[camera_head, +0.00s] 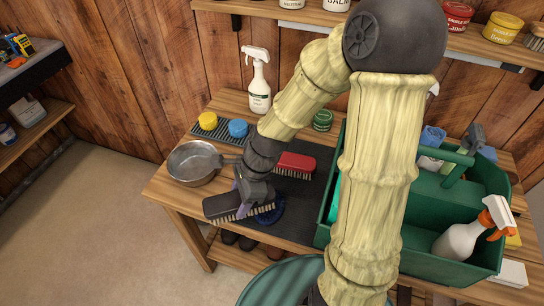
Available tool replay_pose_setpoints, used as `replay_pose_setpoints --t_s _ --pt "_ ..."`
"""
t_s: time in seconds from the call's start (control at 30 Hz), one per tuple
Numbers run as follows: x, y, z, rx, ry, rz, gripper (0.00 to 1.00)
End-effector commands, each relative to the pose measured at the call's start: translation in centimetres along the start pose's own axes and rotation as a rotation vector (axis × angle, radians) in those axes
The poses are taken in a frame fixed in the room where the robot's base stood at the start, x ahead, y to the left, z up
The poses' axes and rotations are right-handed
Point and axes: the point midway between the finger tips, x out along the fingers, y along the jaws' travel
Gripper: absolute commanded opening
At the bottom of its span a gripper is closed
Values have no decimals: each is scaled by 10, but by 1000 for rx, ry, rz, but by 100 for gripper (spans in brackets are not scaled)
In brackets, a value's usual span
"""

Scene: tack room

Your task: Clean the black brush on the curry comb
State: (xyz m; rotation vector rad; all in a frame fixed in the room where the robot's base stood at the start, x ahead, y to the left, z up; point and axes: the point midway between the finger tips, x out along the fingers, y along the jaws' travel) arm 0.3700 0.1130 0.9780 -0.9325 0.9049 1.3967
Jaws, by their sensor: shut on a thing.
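The black brush (222,206) has a dark back and pale bristles facing down. My gripper (246,196) is shut on it, near the front edge of the wooden table (172,202). A round dark blue disc, which looks like the curry comb (272,209), lies on the dark mat just right of the brush. The brush's right end overlaps the comb in this view. I cannot tell whether the bristles touch the comb. My gripper and the brush hide part of the comb.
A metal pan (190,164) stands left of my gripper. A red brush (297,164) lies behind the comb. A green tote (422,268) with bottles fills the right side. A white spray bottle (259,84) and yellow and blue round items stand at the back.

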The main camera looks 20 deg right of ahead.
Motion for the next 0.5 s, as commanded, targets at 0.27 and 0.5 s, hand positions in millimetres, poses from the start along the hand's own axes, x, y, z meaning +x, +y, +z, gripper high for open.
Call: replay_pose_setpoints --t_s 0.27,0.5 --pt "-3 -1 0 -1 -1 0 25" --pt "-26 -16 -4 -18 -15 5 25"
